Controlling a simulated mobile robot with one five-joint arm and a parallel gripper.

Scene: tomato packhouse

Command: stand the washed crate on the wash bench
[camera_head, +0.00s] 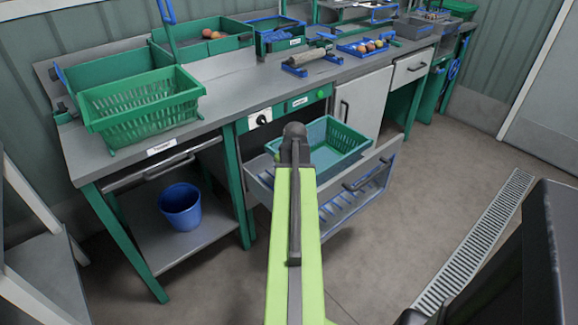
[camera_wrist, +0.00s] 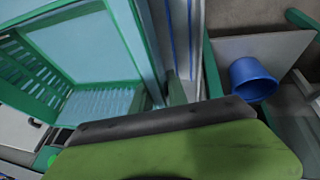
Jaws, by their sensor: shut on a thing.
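A green crate with slatted sides (camera_head: 350,146) is in or just above the pulled-out drawer under the bench. It also fills the left of the wrist view (camera_wrist: 146,45), and its inside looks empty. My gripper (camera_head: 295,140) is at the crate's near rim and shut on it. The dark jaw edge lies across the wrist view (camera_wrist: 160,120), and the exact grip is partly hidden. I cannot tell whether the crate touches the drawer floor. The grey wash bench (camera_head: 232,98) runs along the wall.
Another green slatted crate (camera_head: 143,104) stands on the bench's left end. A green basin (camera_head: 205,48) lies behind it. A blue bucket (camera_head: 181,207) sits on the low shelf. The open drawer (camera_head: 372,172) juts into the floor space. Some bare benchtop shows right of the left crate.

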